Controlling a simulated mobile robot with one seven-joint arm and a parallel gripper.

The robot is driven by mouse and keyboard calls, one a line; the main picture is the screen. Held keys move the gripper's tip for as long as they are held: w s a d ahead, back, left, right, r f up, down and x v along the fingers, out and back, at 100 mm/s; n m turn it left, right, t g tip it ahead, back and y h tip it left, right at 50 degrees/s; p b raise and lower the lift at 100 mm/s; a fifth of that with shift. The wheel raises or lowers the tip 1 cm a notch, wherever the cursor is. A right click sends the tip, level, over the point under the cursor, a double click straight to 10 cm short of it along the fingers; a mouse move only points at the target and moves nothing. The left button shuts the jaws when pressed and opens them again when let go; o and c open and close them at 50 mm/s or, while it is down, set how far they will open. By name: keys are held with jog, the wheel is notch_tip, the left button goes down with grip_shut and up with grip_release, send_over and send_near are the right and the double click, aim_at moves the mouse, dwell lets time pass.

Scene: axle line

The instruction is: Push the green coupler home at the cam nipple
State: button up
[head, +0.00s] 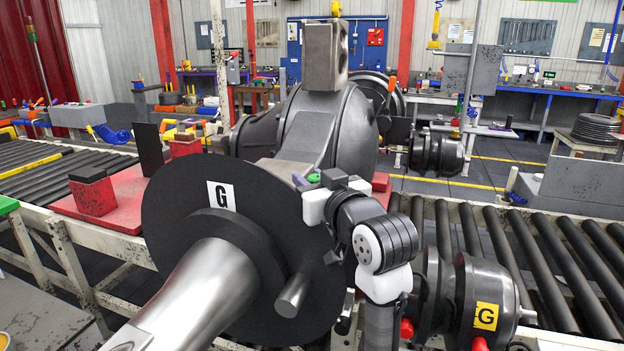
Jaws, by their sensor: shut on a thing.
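The green coupler (313,178) shows as a small green patch just above the white part of my gripper (310,187), near the upper right rim of the black disc marked G. My gripper is shut on the green coupler. Most of the fingers and the coupler's lower part are hidden by the gripper body and the disc. A small purple piece (299,181) shows just left of the green patch. The cam nipple cannot be made out, so I cannot tell whether the coupler touches it. The grey axle housing (345,130) stands behind my gripper.
The large black disc (190,235) and its silver spindle (195,290) fill the front left. A dark chamber with a yellow G label (487,316) is at lower right, close to my arm. Roller conveyors (540,260) run on both sides. Benches stand at the back.

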jog(key=shift+f+b, duration=1.55)
jog(key=shift+f, duration=0.55)
jog(key=o, duration=1.1)
jog(key=b+v, duration=0.2)
jog(key=v, duration=1.2)
jog(key=shift+b, duration=0.35)
jog(key=shift+a, duration=0.1)
